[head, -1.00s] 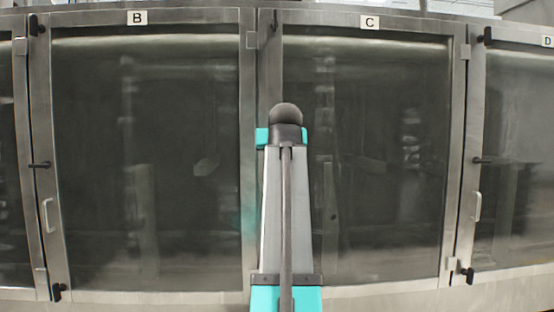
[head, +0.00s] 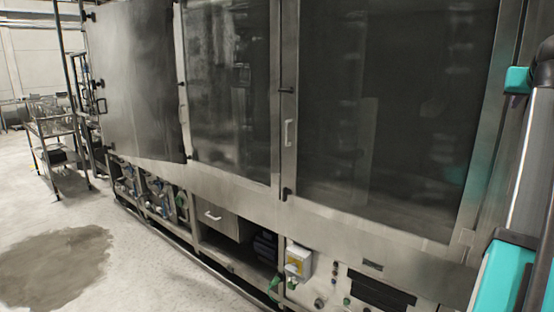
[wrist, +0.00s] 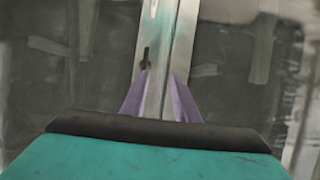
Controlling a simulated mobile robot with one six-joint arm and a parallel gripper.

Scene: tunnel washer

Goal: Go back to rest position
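My gripper (wrist: 158,80) shows in the wrist view as two purple fingers standing apart. It is open and nothing is between the fingers. Behind them are a grey metal door post (wrist: 165,45) and dark glass. In the head view my arm shows at the right edge, in front of the washer, and the gripper itself is not visible there. The tunnel washer (head: 235,190) fills the middle, with dark glass doors (head: 385,110). A washer door (head: 135,80) at the left stands swung open.
A metal rack cart (head: 50,128) stands at the far left. The pale floor (head: 140,270) in front of the washer is clear, with a dark wet patch (head: 55,265). Pipes, valves and a small yellow and white switch box (head: 298,260) sit low on the washer.

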